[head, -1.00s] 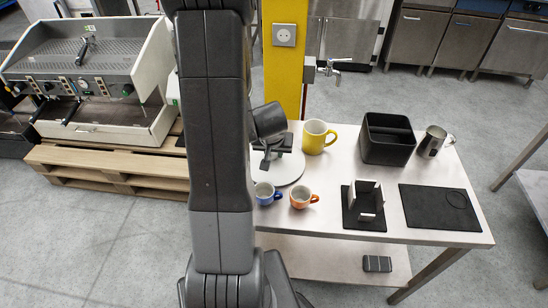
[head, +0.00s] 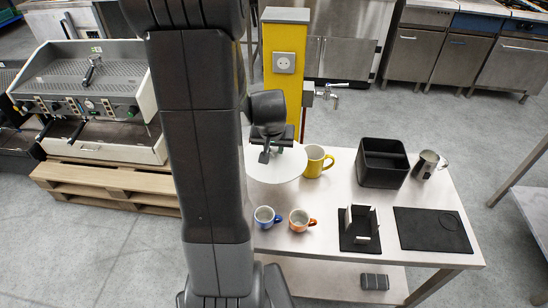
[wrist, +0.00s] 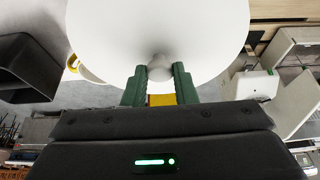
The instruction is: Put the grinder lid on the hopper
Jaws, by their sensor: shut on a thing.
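My gripper (head: 268,152) is shut on the knob (wrist: 160,68) of a round white disc, the grinder lid (head: 276,170). The lid is held roughly level above the left end of the steel table, left of the yellow mug, and overlaps part of it in the head view. In the wrist view the lid (wrist: 110,35) fills the upper middle, with the green fingertips on both sides of its knob. I cannot make out the grinder or its hopper in either view; my arm hides part of the head view.
The table (head: 330,255) holds a yellow mug (head: 314,165), blue cup (head: 264,216), orange cup (head: 299,219), black bin (head: 382,165), metal pitcher (head: 425,165), black holder (head: 360,230) and black mat (head: 433,231). A yellow post (head: 285,90) stands behind; an espresso machine (head: 90,95) is left.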

